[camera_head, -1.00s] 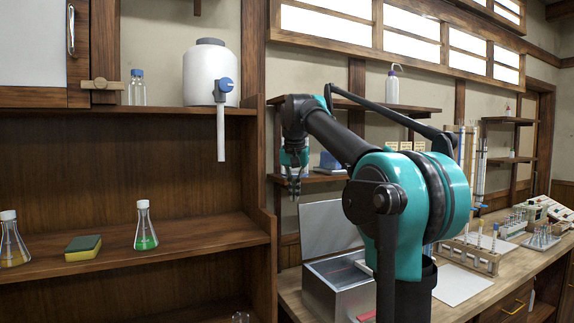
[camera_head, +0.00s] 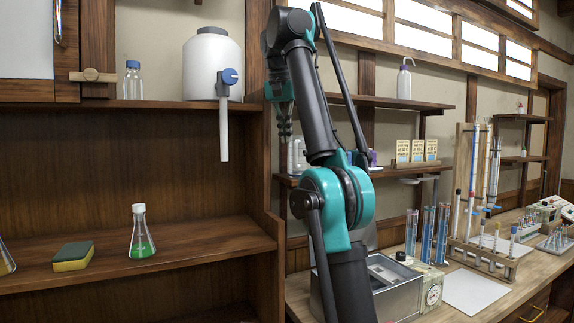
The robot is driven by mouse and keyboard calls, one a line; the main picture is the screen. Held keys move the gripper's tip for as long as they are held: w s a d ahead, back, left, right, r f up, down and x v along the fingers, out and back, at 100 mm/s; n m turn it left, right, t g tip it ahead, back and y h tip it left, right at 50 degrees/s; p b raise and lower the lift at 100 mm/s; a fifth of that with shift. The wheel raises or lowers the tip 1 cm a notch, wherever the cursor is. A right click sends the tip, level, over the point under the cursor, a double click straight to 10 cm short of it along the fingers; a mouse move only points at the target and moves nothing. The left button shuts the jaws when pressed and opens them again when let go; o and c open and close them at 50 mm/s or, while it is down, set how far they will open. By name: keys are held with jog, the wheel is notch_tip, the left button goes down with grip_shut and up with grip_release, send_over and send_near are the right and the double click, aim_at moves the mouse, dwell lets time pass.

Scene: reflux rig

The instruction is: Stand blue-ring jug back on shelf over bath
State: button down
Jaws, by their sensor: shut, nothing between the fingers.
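My gripper (camera_head: 284,130) is shut and empty, pointing down at the left end of the shelf over the bath. A pale, clear vessel (camera_head: 297,155) stands upright on that shelf (camera_head: 400,171), just below and right of the fingers. It is partly hidden by my arm, and I cannot make out a blue ring on it. The fingers look apart from it, though depth is hard to judge. The metal bath (camera_head: 408,299) with a dial stands on the bench below, partly hidden by my arm.
An upper shelf (camera_head: 430,105) holds a wash bottle (camera_head: 404,82). Small cards (camera_head: 417,151) and a purple item (camera_head: 372,157) stand on the lower shelf. Tall blue tubes (camera_head: 427,233) and a tube rack (camera_head: 480,257) stand right of the bath. A wooden cabinet (camera_head: 262,190) borders the left.

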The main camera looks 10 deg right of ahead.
jog(key=w+d+f, duration=0.3)
jog(key=w+f, duration=0.3)
jog(key=f, duration=0.3)
jog(key=shift+f, duration=0.25)
dwell(0.5)
jog(key=shift+d, duration=0.1)
jog(key=shift+w+d, duration=0.35)
jog(key=shift+w, duration=0.4)
jog(key=shift+w+d, duration=0.4)
jog(key=shift+w, duration=0.3)
jog(key=shift+w+d, duration=0.35)
jog(key=shift+w, duration=0.4)
